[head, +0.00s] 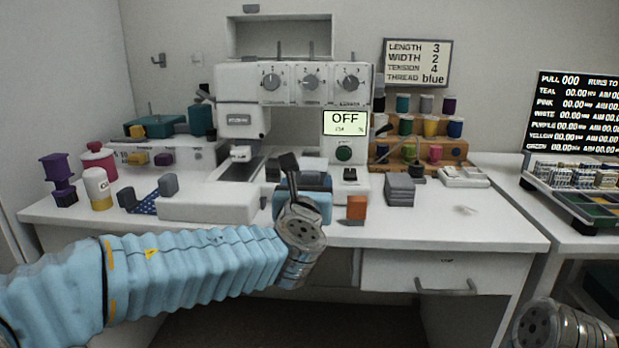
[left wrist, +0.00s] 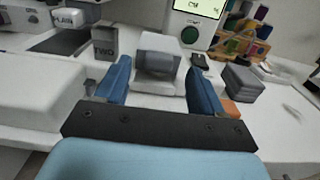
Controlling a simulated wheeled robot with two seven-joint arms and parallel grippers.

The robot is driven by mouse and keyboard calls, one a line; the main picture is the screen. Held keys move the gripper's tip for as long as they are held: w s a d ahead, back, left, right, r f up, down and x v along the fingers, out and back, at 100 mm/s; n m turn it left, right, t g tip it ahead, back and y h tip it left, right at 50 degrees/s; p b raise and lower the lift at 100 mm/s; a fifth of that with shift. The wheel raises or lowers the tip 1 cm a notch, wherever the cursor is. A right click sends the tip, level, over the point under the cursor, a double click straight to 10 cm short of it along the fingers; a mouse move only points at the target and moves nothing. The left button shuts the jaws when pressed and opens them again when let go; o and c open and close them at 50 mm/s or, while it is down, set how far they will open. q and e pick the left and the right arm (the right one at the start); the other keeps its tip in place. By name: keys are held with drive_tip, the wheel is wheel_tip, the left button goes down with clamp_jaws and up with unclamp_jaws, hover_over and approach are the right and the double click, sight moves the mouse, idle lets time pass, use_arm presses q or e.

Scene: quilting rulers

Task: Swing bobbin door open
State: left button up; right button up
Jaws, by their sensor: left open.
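The white sewing machine (head: 238,85) stands at the back of the white table, its screen (head: 345,122) reading OFF. Low on its front, in the left wrist view, is a white block with a grey rounded bar (left wrist: 158,64), which looks like the bobbin door and its handle; I cannot tell if it is closed. My left gripper (left wrist: 160,88) is open and empty, its blue fingers apart with the grey bar seen between and beyond them. In the head view my left wrist partly hides this spot. Of my right arm only a metal wrist part shows at the lower right.
A grey block marked TWO (left wrist: 104,44) stands left of the fingers. An orange block (head: 357,209) and stacked grey blocks (head: 399,189) stand to the right. A wooden spool rack (head: 455,152) is behind them. The table's right front is mostly clear.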

sight(310, 176)
use_arm(q)
drive_tip(key=shift+w, duration=1.85)
clamp_jaws()
